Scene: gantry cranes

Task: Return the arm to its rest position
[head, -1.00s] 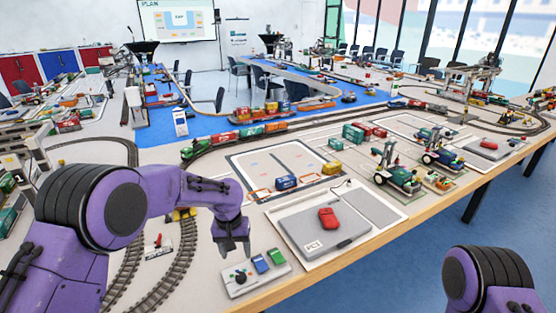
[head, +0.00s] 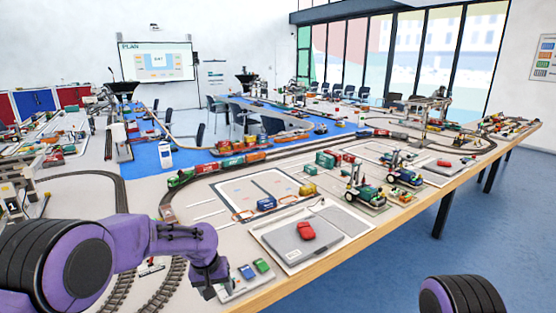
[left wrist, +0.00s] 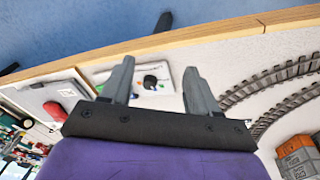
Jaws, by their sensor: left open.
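My left arm is purple and comes in from the left in the head view. Its gripper (head: 207,285) is beside the left end of a small control panel (head: 238,281) at the table's front edge. In the left wrist view the two grey fingers (left wrist: 158,85) are apart with nothing between them. The panel with its black knob (left wrist: 149,82) shows beyond them. My right gripper is out of view; only part of my right arm shows at the bottom right of the head view.
A grey laptop-like case (head: 301,244) with a red object (head: 305,230) lies right of the panel. Train tracks (head: 170,287) run below and behind my left arm. Small gantry vehicles (head: 366,186) stand farther right. Blue floor (head: 400,270) is clear beyond the wooden table edge (head: 330,262).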

